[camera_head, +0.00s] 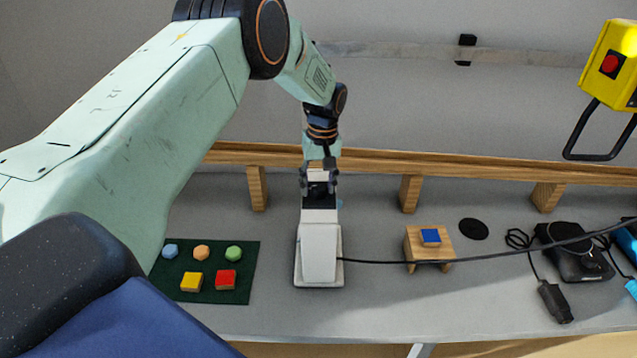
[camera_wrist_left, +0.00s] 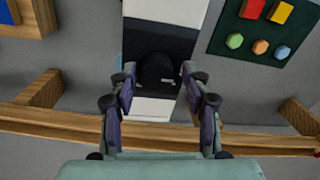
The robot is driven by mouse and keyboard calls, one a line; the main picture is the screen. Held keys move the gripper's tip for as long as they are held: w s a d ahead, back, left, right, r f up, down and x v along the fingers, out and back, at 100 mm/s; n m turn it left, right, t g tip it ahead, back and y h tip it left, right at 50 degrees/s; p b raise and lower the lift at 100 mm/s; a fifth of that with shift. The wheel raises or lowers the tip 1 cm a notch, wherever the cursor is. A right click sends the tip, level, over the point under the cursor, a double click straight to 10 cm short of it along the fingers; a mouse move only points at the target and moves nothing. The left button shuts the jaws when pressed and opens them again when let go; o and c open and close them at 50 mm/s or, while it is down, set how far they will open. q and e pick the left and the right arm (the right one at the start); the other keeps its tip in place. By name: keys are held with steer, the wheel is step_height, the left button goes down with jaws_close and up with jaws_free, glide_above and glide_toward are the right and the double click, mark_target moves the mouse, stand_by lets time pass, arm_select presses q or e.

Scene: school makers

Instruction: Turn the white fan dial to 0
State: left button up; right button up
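The white fan unit (camera_head: 319,252) stands on the grey bench, with a dark panel (camera_head: 319,200) at its far end. In the left wrist view the dark panel carries a round black dial (camera_wrist_left: 155,72). The dial's pointer and markings are too dark to read. My left gripper (camera_head: 319,182) reaches down over that far end. In the left wrist view its fingers (camera_wrist_left: 158,74) are spread, one on each side of the dial, with gaps showing between them and it. I cannot tell how high above the dial they are. My right gripper is not in view.
A green mat (camera_head: 210,282) with several coloured pieces lies to the left. A small wooden block stand (camera_head: 428,247) with a blue top, a black disc (camera_head: 473,229) and a black cable (camera_head: 480,257) lie to the right. A wooden rail (camera_head: 380,162) runs behind the fan.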

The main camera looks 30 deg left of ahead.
mark_target(321, 187)
arm_select(q)
steer(key=shift+o, duration=1.1)
step_height(321, 187, up, 12)
steer(key=shift+w+d, duration=0.25)
